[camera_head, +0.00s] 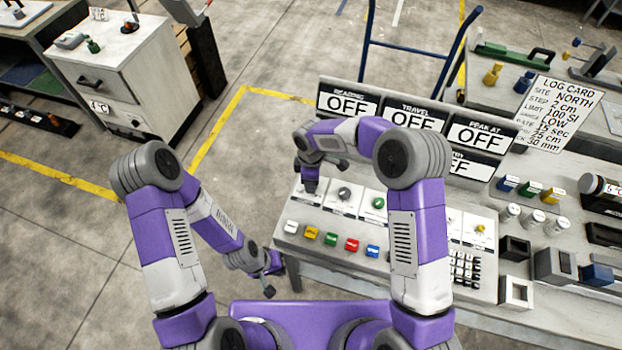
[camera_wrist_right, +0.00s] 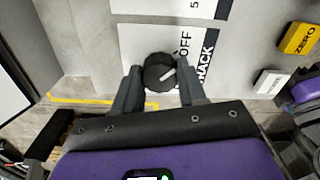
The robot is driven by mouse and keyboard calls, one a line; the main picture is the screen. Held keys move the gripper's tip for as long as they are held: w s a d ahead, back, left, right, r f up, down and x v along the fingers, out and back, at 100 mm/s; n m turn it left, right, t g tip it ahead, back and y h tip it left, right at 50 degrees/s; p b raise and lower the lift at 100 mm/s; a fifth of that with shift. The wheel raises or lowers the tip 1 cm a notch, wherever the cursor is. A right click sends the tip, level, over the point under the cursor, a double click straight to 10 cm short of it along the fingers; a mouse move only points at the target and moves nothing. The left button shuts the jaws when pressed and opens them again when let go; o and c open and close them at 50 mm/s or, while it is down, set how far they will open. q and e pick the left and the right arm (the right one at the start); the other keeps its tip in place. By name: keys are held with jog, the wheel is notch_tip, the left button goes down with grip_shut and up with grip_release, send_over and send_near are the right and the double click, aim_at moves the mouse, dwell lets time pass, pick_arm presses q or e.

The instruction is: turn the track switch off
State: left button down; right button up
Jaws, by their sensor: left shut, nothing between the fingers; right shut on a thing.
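The track switch is a black round knob (camera_wrist_right: 158,68) on a white label plate marked OFF and TRACK, seen in the right wrist view. A short white pointer line shows on its face, slanting up toward the right; I cannot tell which setting it marks. My right gripper (camera_wrist_right: 160,84) has its two fingers on either side of the knob, shut on it. In the head view this gripper (camera_head: 309,186) is at the left end of the panel's knob row and hides the knob. My left gripper (camera_head: 269,289) is shut and empty, low beside the panel's left front edge.
The grey control panel (camera_head: 290,240) carries other knobs, a row of coloured buttons and a keypad. Displays reading OFF (camera_head: 347,104) stand behind it. A log card (camera_head: 560,112) and small coloured parts are on the right. Open floor (camera_head: 60,250) lies to the left.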

jog(key=shift+n, duration=0.3)
jog(key=o, duration=1.1)
jog(key=shift+c, duration=0.2)
notch_tip(320, 180, up, 8)
jog(key=shift+f+p, duration=0.2)
jog(key=shift+p, duration=0.2)
jog(key=shift+r, duration=0.1)
